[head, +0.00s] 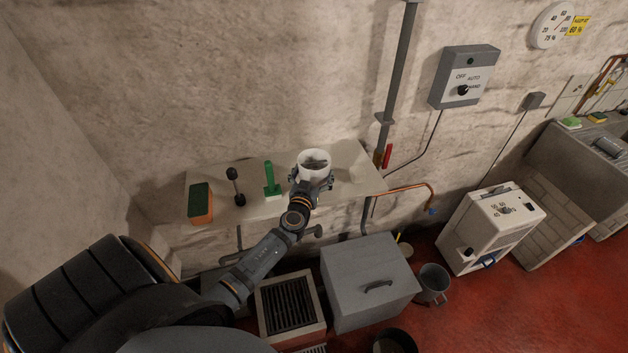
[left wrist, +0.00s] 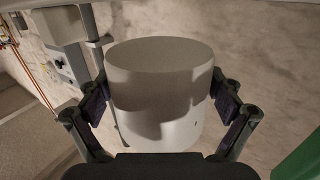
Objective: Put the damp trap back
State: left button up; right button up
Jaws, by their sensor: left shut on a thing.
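A white round tub (head: 313,160), which looks like the damp trap, is in my left gripper (head: 311,182) at the wall shelf (head: 345,160). Its top shows a greyish content in the head view. In the left wrist view the white tub (left wrist: 160,95) fills the space between the two fingers, which press on its sides. It looks upright. I cannot tell whether its base touches the shelf. My right gripper is not in view.
On the shelf to the left stand a green-handled brush (head: 270,180), a black dumbbell-shaped tool (head: 236,187) and a green and orange sponge (head: 201,203). A grey pipe (head: 400,75) rises right of the shelf. Below are a grey lidded box (head: 368,280) and a bucket (head: 433,282).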

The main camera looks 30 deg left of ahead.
pick_arm(q)
jog(key=f, duration=0.2)
jog(key=f+b, duration=0.1)
jog(key=shift+w+a+f, duration=0.15)
jog(key=shift+w+f, duration=0.05)
jog(key=shift+f, duration=0.15)
jog(key=shift+r, duration=0.1)
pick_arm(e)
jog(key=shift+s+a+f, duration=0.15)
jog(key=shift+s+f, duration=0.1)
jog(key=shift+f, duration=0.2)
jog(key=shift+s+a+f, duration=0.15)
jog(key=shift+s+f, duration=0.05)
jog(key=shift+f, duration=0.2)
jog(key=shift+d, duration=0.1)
pick_arm(q)
jog(key=shift+f+b, duration=0.25)
jog(key=shift+b, duration=0.3)
jog(key=o, duration=1.1)
jog(key=shift+r, duration=0.1)
jog(key=shift+c, duration=0.2)
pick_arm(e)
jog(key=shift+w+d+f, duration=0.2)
pick_arm(q)
jog(key=shift+r, duration=0.1)
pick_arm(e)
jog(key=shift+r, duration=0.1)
